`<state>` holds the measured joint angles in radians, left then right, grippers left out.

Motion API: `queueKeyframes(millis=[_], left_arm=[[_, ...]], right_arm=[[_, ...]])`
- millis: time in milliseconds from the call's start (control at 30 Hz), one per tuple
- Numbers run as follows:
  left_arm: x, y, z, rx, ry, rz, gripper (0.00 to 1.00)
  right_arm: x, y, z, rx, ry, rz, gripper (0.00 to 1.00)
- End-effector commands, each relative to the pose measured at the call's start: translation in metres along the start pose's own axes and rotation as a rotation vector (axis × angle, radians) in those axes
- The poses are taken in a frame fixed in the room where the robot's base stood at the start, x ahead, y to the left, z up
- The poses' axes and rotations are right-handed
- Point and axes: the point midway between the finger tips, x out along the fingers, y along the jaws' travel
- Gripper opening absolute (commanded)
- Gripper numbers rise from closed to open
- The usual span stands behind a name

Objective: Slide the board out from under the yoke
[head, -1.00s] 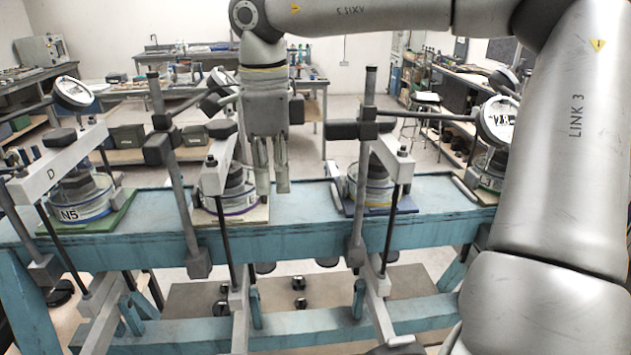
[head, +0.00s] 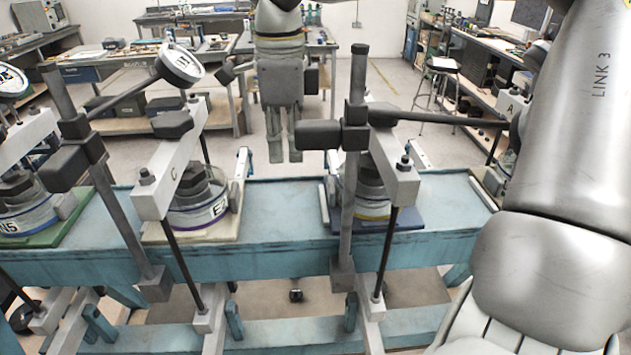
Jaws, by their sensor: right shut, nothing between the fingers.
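My right gripper (head: 284,158) hangs fingers down, shut and empty, over the back part of the blue bench (head: 275,215), apart from the boards. Left of it, a cream board (head: 228,228) lies on the bench under a round cell with a purple band (head: 200,218) and a pale yoke marked C (head: 172,172). Right of it, a blue board (head: 408,222) lies under another round cell (head: 368,195) and a pale yoke (head: 395,178). A green board (head: 62,232) lies at the far left under a third cell. My left gripper is not in view.
Dark upright posts (head: 352,110) with clamp blocks stand along the bench front. A round gauge (head: 180,65) sticks up behind the C yoke. The bench top between the cream and blue boards is clear. My right arm covers the right side.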

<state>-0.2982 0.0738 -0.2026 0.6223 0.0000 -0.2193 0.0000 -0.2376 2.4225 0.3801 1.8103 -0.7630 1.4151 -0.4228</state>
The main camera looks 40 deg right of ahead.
Motion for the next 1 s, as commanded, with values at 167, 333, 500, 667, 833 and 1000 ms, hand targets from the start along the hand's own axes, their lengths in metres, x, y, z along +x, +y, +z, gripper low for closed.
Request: queueKeyframes(millis=[167,333,500,667,833,1000], left_arm=[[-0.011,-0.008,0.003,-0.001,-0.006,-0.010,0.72],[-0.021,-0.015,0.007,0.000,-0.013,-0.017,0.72],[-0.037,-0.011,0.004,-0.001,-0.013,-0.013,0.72],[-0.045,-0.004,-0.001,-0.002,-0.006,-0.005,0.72],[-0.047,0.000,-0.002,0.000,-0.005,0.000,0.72],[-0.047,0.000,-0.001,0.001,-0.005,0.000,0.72]], right_arm=[[0.033,0.002,-0.001,-0.002,0.003,0.007,0.00],[0.070,0.002,-0.001,-0.002,0.005,0.006,0.00],[0.080,0.001,-0.016,0.001,-0.004,0.002,0.00],[0.083,0.001,-0.033,0.000,-0.003,0.001,0.00],[0.085,0.001,-0.040,-0.002,-0.002,0.001,0.00],[0.086,0.001,-0.040,-0.002,-0.001,0.001,0.00]])
